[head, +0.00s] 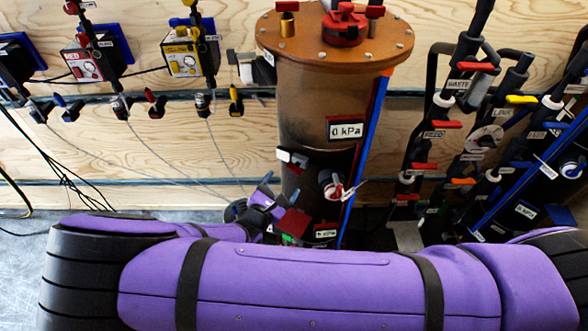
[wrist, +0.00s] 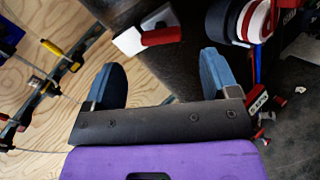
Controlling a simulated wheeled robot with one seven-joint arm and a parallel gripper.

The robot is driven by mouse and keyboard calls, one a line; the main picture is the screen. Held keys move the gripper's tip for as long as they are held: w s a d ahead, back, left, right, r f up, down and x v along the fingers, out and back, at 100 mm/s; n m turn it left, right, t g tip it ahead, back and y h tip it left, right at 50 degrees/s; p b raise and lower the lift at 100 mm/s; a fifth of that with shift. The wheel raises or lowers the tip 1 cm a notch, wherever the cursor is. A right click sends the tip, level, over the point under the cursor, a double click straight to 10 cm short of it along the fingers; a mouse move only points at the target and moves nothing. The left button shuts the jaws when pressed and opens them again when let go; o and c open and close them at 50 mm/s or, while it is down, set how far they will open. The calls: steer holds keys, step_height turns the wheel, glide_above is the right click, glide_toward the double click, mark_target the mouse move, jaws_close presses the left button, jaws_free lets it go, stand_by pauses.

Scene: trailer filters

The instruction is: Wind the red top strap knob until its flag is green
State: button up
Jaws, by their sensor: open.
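A brown upright filter vessel (head: 300,105) stands at centre. On its lid (head: 285,52) is a red fitting (head: 343,27) with red handles. Low on its side are a white block with a red handle (head: 292,158), also in the wrist view (wrist: 150,38), and a round red-and-white fitting (head: 330,185), likely the one at top right of the wrist view (wrist: 250,20). I cannot tell which red part is the top strap knob, and no green flag is clear. My gripper (head: 266,203) is beside the vessel's lower left. Its blue fingers (wrist: 163,80) are apart, with nothing between them.
A 0 kPa display (head: 347,129) is on the vessel. Dark pipes with coloured levers (head: 433,125) crowd the right. My purple arm hides the floor in front.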

mark_target(293, 171)
steer(key=x, duration=0.7)
steer(key=c, duration=0.9)
